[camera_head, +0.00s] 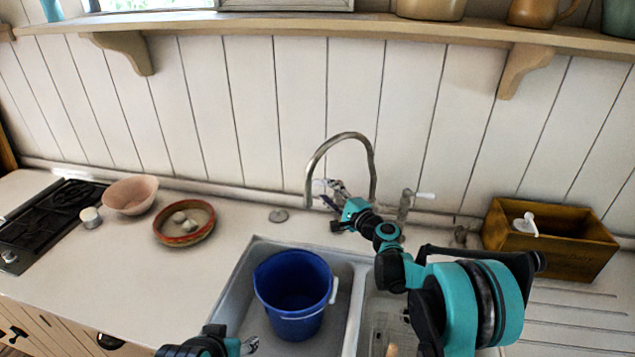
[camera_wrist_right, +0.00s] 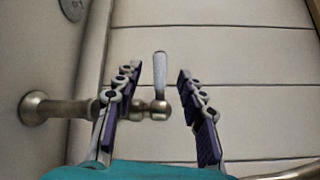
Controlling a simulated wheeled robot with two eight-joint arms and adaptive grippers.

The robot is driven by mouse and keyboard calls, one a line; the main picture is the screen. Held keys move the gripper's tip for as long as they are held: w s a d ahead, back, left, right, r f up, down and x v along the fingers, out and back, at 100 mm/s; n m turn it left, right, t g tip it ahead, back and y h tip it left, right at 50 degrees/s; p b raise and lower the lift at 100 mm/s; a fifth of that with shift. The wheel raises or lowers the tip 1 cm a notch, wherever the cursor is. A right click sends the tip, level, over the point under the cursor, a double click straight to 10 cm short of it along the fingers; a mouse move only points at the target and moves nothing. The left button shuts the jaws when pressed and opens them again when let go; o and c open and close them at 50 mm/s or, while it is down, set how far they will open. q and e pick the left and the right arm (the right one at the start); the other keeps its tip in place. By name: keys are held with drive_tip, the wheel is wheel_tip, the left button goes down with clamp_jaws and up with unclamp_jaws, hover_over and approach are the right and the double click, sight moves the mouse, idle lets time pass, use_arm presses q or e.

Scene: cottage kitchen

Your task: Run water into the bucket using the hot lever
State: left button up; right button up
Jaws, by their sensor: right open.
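A blue bucket (camera_head: 301,318) with a pale handle stands upright in the left basin of the sink. A curved metal spout (camera_head: 345,137) rises behind the sink. My right gripper (camera_head: 327,190) is open at the spout's left side. In the right wrist view a tap lever (camera_wrist_right: 160,72) with a pale handle stands between the open fingers (camera_wrist_right: 158,82), apart from both. The head view hides most of this left tap behind the gripper. Another lever (camera_head: 425,195) sticks out right of the spout. No hot marking is readable. My left gripper (camera_head: 250,345) shows only partly at the bottom edge.
A wooden box (camera_head: 560,255) with a white pump top stands right of the taps. A red-rimmed dish (camera_head: 185,238), a pink bowl (camera_head: 130,194) and a hob (camera_head: 45,222) are on the left. A shelf (camera_head: 300,24) runs above.

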sight(319, 184)
drive_tip(key=b+x, duration=0.1)
drive_tip(key=x, duration=0.6)
drive_tip(key=shift+w+a, duration=0.2)
drive_tip(key=shift+c, duration=0.2)
clamp_jaws()
